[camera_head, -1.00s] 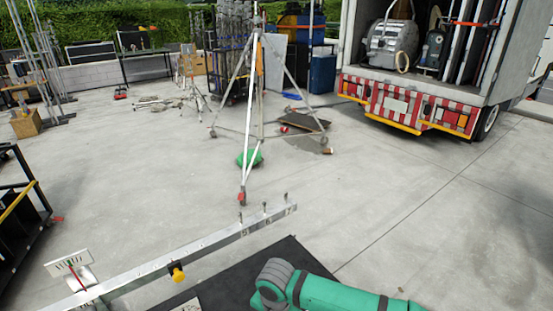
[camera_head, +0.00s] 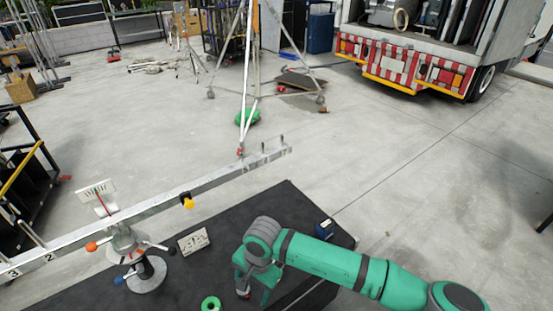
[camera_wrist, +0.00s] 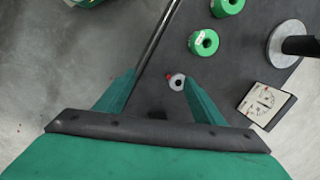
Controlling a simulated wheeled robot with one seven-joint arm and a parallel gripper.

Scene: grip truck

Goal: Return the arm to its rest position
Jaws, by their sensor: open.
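My green arm reaches in from the lower right of the head view. My gripper (camera_head: 253,285) points down over the dark table top (camera_head: 270,215). In the wrist view its two green fingers (camera_wrist: 160,88) are spread apart. A small grey ring (camera_wrist: 177,82) with a red mark shows between the fingers, close to the right one. I cannot tell its distance below them. Nothing is seen held.
Green rings (camera_wrist: 205,42) lie on the table, one also in the head view (camera_head: 210,304). A round-based metal stand (camera_head: 147,275), a gauge card (camera_head: 193,240) and a blue box (camera_head: 325,229) are nearby. A long metal beam (camera_head: 160,202) crosses behind. Open floor lies right.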

